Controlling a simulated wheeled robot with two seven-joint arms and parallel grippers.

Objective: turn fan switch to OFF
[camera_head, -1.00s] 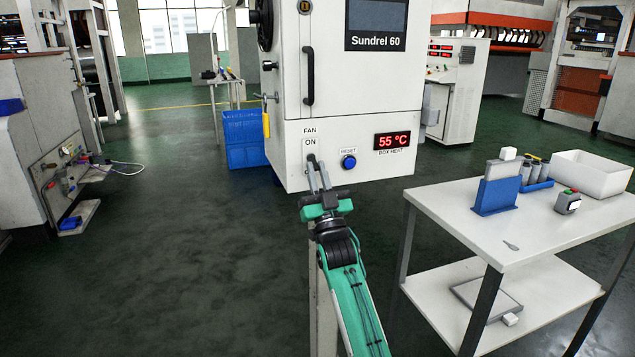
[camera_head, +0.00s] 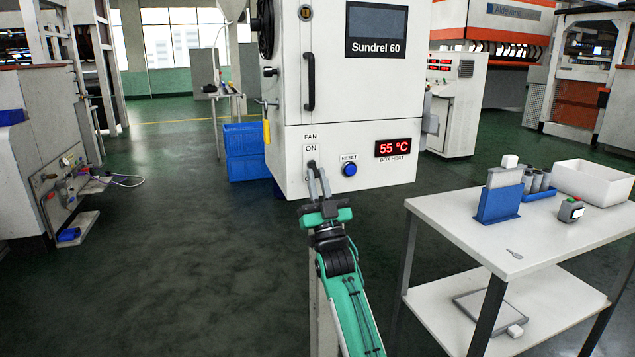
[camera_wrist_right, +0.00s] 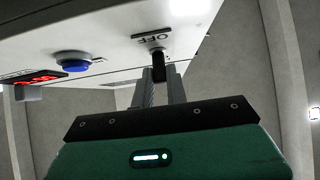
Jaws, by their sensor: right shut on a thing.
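The white cabinet (camera_head: 350,130) labelled Sundrel 60 has FAN and ON labels on its lower front. The small dark fan switch (camera_head: 311,164) sits below them, partly hidden by my right gripper (camera_head: 317,178). In the right wrist view the black switch (camera_wrist_right: 158,66) is at the tips of my right gripper (camera_wrist_right: 160,76), whose fingers are shut on it. I cannot tell which position the switch is set to. My left gripper is not in view.
A blue RESET button (camera_head: 349,169) and a red 55 °C display (camera_head: 397,148) are right of the switch. A white table (camera_head: 455,215) with a blue holder (camera_head: 498,204) and white bin (camera_head: 592,184) stands at right.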

